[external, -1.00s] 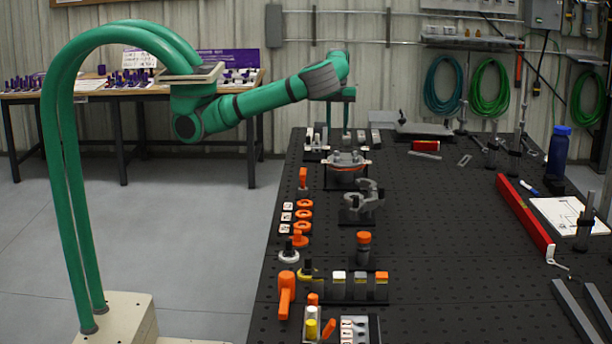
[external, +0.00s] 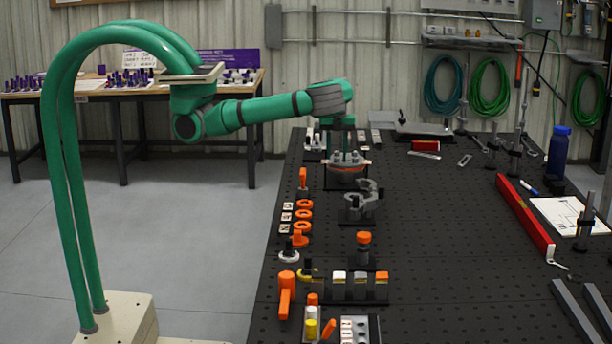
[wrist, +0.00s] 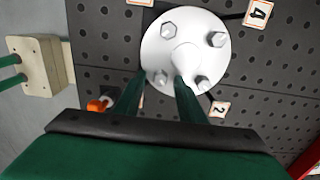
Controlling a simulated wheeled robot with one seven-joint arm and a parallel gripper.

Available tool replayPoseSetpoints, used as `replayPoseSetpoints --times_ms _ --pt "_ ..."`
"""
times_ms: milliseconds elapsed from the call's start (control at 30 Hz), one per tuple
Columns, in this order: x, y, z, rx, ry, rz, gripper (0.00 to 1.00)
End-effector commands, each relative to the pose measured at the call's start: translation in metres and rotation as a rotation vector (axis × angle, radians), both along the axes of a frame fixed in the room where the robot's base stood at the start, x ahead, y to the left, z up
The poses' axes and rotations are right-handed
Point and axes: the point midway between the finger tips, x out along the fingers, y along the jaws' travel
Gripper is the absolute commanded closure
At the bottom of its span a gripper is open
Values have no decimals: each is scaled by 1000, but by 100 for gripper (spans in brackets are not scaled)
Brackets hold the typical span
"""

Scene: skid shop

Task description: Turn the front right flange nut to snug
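The flange (external: 347,174) is a round grey disc with several bolts and nuts, on a dark stand towards the far end of the bench. In the wrist view its pale face (wrist: 200,30) carries hex nuts around a central hub. My gripper (external: 345,148) is just above the flange. In the wrist view my gripper (wrist: 160,76) has its two green fingers apart, with one nut (wrist: 160,78) showing between the tips. Another nut (wrist: 203,82) is just right of the right finger. I cannot tell whether the fingers touch any nut. Nothing is held.
Numbered tags, such as a 4 (wrist: 257,12) and a 2 (wrist: 220,108), surround the flange. A grey clamp-like fixture (external: 362,205) stands close in front of it. Orange rings (external: 303,215) line the bench's left side.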

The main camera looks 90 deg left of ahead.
Motion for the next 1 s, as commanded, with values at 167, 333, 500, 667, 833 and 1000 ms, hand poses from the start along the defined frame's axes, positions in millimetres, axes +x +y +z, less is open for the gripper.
replayPoseSetpoints --times_ms 167,333,500,667,833,1000 --pt "0 0 0 0 0 0 74" --pt "0 0 0 0 0 0 100" --pt "0 0 0 0 0 -6 100" --pt "0 0 1 -1 0 -42 100" --pt "0 0 1 -1 -1 -131 100" --pt "-1 0 1 -1 -1 -270 100"
